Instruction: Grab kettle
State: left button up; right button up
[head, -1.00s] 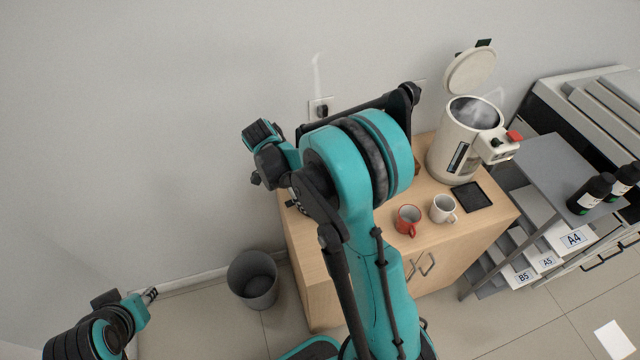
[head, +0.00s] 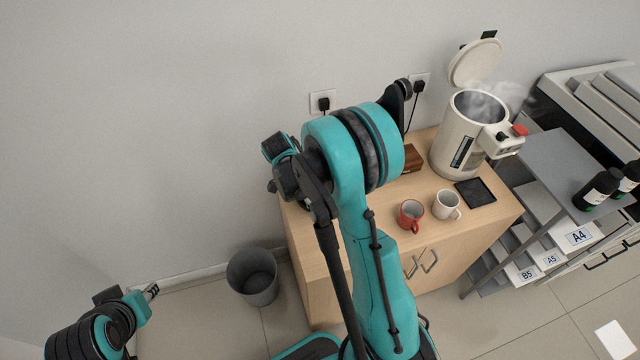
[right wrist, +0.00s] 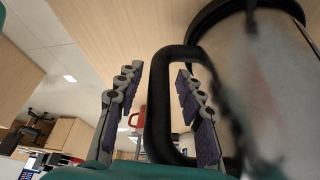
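In the right wrist view, a grey kettle body (right wrist: 280,85) with a dark rim fills the right side. Its black loop handle (right wrist: 156,110) stands out to the left. My right gripper (right wrist: 155,115) is open, with its handle-side bar between the two fingers. I cannot tell whether either finger touches it. In the head view my right arm hides this kettle and the right gripper. My left gripper (head: 151,292) is at the lower left, far from the cabinet; its finger opening is too small to judge.
On the wooden cabinet (head: 481,212) stand a cream steaming hot-water pot (head: 459,142) with its lid up, a red mug (head: 411,214), a white mug (head: 445,204), a black tray (head: 475,192) and a brown box (head: 413,158). A grey bin (head: 253,277) stands left; a shelf is right.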

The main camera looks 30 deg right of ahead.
grip_shut()
jog(key=shift+r, duration=0.2)
